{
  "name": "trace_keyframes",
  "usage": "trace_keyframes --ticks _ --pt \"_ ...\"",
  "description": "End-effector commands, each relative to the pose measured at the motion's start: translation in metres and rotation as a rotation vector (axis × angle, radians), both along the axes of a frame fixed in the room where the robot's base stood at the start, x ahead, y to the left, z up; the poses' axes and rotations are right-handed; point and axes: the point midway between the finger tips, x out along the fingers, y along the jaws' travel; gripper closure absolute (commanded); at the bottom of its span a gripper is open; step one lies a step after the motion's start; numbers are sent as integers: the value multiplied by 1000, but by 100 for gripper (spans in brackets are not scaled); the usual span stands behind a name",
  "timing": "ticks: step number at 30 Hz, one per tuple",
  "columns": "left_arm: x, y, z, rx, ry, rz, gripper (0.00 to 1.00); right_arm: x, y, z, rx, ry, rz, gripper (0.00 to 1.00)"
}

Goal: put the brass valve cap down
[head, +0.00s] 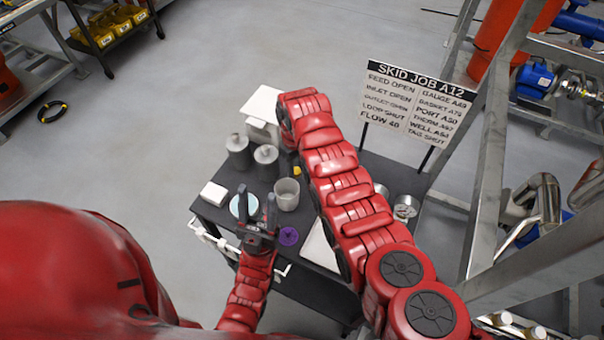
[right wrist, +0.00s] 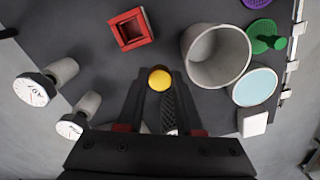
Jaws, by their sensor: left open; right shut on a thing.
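The brass valve cap (right wrist: 159,79) is a small round yellow piece held between the fingertips of my right gripper (right wrist: 158,88) in the right wrist view. I cannot tell whether it touches the dark cart top (right wrist: 95,60) below. In the head view a bit of the yellow cap (head: 297,171) shows beside my right arm, which hides most of the right gripper. My left gripper (head: 257,204) is open and empty over the near left of the cart, by a light blue disc (head: 237,207).
A grey cup (right wrist: 216,55) stands close beside the held cap. A red square frame (right wrist: 131,28), a green knobbed piece (right wrist: 268,36), a white block (right wrist: 252,121) and two gauges (right wrist: 35,88) lie around it. A sign board (head: 418,98) stands behind. Bare cart top shows between them.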

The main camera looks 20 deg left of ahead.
Motion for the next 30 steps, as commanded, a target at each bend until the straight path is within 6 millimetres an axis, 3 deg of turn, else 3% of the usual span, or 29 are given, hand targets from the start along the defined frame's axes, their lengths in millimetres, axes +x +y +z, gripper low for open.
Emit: trace_keyframes --ticks 14,15,17,30 --pt "0 0 -1 0 0 0 50 -1 0 -27 -1 3 0 96" --pt "0 0 -18 0 -1 0 50 -1 0 -44 -1 3 0 96" --pt "0 0 -26 0 0 0 50 0 1 -51 1 -1 0 96" --pt "0 0 -29 0 0 0 50 1 1 -55 2 -1 0 96"
